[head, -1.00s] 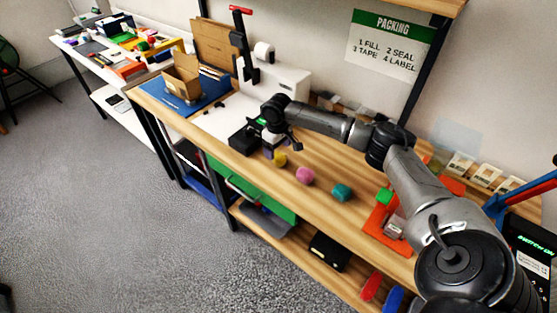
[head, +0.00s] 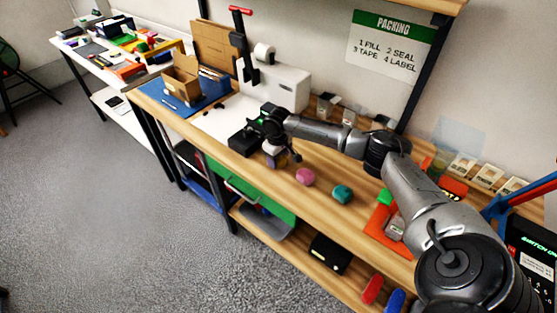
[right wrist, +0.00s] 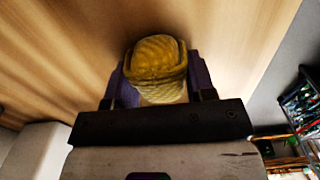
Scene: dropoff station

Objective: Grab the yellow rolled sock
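The yellow rolled sock (right wrist: 158,58) sits between the two dark purple fingers of my right gripper (head: 277,158) in the right wrist view. Its sides lie right along the fingers on both sides. I cannot tell whether the fingers press on it or stand just apart from it. In the head view the gripper is low over the wooden bench and hides nearly all of the sock. My left gripper is not in view.
A pink roll (head: 305,176) and a teal roll (head: 342,194) lie on the wooden bench (head: 320,212) to the right of the gripper. A black box (head: 243,144) stands close on its left. An orange tray (head: 379,222) is farther right. An open green drawer (head: 250,188) juts out below.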

